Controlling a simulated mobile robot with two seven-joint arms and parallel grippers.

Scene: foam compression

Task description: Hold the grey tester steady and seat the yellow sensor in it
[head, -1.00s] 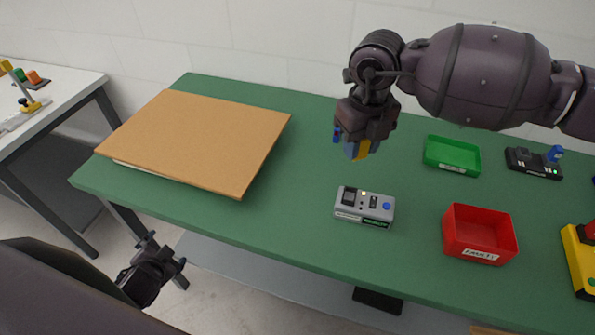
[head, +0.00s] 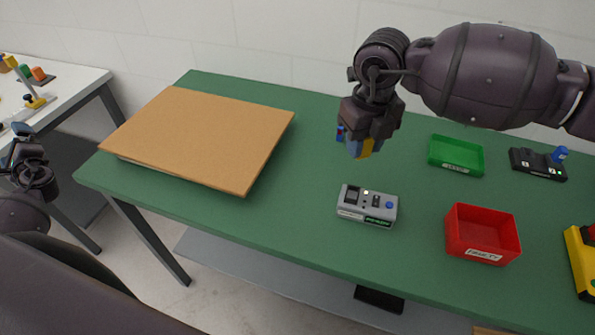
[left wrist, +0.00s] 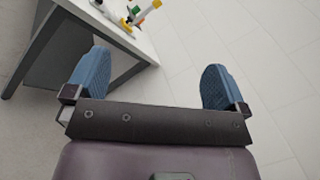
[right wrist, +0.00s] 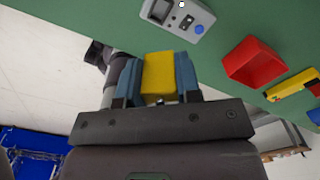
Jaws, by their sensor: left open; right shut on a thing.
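The grey tester (head: 367,205) lies flat on the green table, near its front edge, with a blue button on its top. It also shows at the top of the right wrist view (right wrist: 178,17). My right gripper (head: 362,148) is shut on the yellow sensor (right wrist: 158,77) and holds it above the table, behind the tester and apart from it. In the head view only a small part of the sensor (head: 367,147) shows between the fingers. My left gripper (head: 22,135) is off the table at the far left. Its blue fingers are wide apart and empty in the left wrist view (left wrist: 155,88).
A brown board (head: 200,135) covers the table's left part. A red bin (head: 482,234) and a green tray (head: 455,156) stand right of the tester. A black device (head: 538,164) and a yellow device (head: 582,258) are further right. A white table (head: 75,78) stands far left.

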